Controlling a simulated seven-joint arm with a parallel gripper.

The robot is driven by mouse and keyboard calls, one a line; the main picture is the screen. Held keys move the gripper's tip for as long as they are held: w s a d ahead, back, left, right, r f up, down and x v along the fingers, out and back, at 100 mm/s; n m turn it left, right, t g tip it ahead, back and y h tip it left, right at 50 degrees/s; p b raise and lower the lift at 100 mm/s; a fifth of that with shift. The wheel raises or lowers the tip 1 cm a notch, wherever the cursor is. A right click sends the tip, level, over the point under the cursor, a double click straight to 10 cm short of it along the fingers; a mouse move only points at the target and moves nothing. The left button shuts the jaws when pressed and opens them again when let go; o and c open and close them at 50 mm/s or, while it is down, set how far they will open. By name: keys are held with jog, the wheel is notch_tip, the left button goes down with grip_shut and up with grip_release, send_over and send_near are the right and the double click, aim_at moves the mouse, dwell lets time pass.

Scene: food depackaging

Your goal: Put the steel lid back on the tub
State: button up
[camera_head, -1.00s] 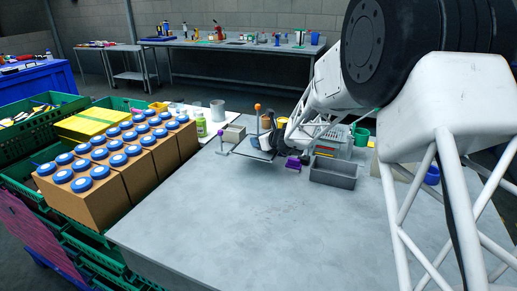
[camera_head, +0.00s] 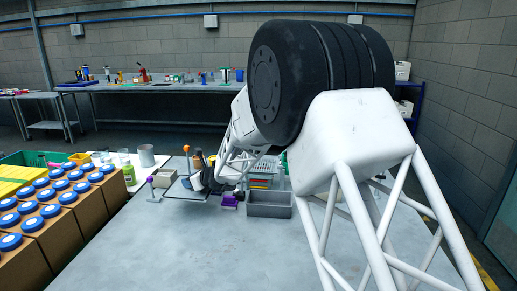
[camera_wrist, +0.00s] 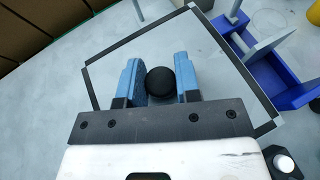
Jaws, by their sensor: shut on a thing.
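The steel lid is a flat grey plate (camera_wrist: 210,75) with a dark rim and a round black knob (camera_wrist: 175,83). My gripper (camera_wrist: 160,82) is shut on the knob, with a blue finger on each side. In the head view the lid (camera_head: 180,191) shows as a thin plate under my gripper (camera_head: 207,184), near the left of the bench; I cannot tell whether it touches the bench. A grey open tub (camera_head: 269,211) stands on the bench to the right of the lid. Its inside looks empty from here.
A purple fixture (camera_head: 230,201) stands between lid and tub; it shows blue in the wrist view (camera_wrist: 290,85), close to the lid's rim. Boxes with blue-lidded jars (camera_head: 60,215) stand at the left. The bench's front (camera_head: 200,250) is clear.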

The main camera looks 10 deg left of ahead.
aim_at(186, 189)
jog(key=shift+r, duration=0.1)
jog(key=shift+s+a+r+m+t, duration=0.15)
jog(key=shift+s+a+r, duration=0.1)
jog(key=shift+r, duration=0.25)
jog(key=shift+s+a+r+m+t, duration=0.15)
jog(key=shift+s+r, duration=0.1)
jog(key=shift+r, duration=0.25)
jog(key=shift+s+a+r+m+t+h, duration=0.15)
jog(key=shift+s+r+h, duration=0.05)
jog(key=shift+s+r, duration=0.2)
jog(key=shift+s+a+r+m+t+h, duration=0.15)
jog(key=shift+s+r+h, duration=0.1)
jog(key=shift+r, duration=0.25)
jog(key=shift+s+a+r+m+t, duration=0.15)
jog(key=shift+s+r+m+t, duration=0.15)
jog(key=shift+s+r, duration=0.5)
jog(key=shift+s+a+r+m+t+h, duration=0.1)
jog(key=shift+s+r+m+t+h, duration=0.15)
jog(key=shift+s, duration=0.25)
jog(key=shift+s+r+m+t+h, duration=0.15)
jog(key=shift+s+r, duration=0.15)
jog(key=shift+s, duration=0.15)
jog(key=s+f+m+t+h, duration=0.1)
jog(key=s+m+t+h, duration=0.1)
jog(key=s, duration=0.8)
jog(key=shift+d+m, duration=0.35)
jog(key=shift+m, duration=0.05)
jog(key=shift+s+f, duration=0.15)
